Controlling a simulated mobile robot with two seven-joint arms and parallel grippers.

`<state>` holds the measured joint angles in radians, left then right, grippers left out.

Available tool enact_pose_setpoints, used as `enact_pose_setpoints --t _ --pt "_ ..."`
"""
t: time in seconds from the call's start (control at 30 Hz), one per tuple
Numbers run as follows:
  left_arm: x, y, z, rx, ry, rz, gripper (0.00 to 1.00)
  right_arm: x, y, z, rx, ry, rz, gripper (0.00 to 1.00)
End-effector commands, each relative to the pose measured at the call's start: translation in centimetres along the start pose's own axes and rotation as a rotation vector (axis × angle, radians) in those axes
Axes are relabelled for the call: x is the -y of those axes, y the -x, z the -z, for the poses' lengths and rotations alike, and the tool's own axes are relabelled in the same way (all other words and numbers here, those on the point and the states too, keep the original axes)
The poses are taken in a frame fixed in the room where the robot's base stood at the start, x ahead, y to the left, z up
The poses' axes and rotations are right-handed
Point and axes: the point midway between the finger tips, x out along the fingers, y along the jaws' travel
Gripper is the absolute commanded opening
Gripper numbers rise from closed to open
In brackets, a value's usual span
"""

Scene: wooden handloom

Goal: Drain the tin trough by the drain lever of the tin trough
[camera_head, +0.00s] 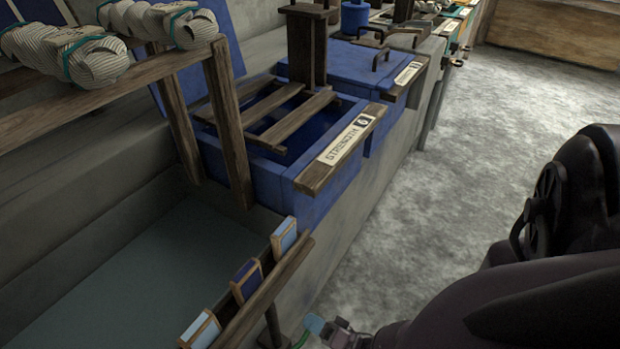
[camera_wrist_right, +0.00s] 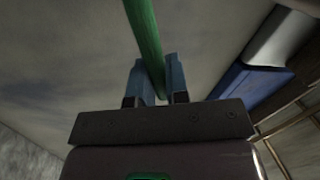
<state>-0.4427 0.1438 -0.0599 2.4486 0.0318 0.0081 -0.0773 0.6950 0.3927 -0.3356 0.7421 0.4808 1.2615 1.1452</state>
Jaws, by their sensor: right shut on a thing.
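The tin trough, a wide grey basin (camera_head: 125,211), fills the lower left of the head view, with a flat grey-green surface inside. A green bar that looks like the drain lever (camera_head: 301,339) shows in small part at the bottom edge, in front of the trough. In the right wrist view the green lever (camera_wrist_right: 145,35) runs up from between the fingers. My right gripper (camera_head: 315,324) is shut on it, with a blue finger on each side (camera_wrist_right: 160,80). Most of the lever and its mount are hidden or out of frame. My left gripper is not in view.
A wooden rail (camera_head: 265,291) with several blue sample blocks runs along the trough's front. A blue vat (camera_head: 312,203) with a wooden grate and a label stands behind it. White yarn skeins (camera_head: 99,62) hang on a wooden rack at upper left. The grey floor at right is clear.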

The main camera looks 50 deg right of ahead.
Motion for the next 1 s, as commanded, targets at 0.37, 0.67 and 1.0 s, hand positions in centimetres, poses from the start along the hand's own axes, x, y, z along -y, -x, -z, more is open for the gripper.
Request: enact_pose_setpoints --t 0.37,0.67,1.0 --pt "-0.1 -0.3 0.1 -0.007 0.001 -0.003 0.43 -1.4 0.4 -0.2 -0.028 -0.143 -0.003 0.0" --pt "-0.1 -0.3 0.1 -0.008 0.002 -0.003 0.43 -1.6 0.5 -0.2 -0.034 -0.175 -0.002 0.0" --pt "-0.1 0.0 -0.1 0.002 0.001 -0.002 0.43 -1.6 0.5 -0.2 -0.034 -0.175 -0.002 0.17"
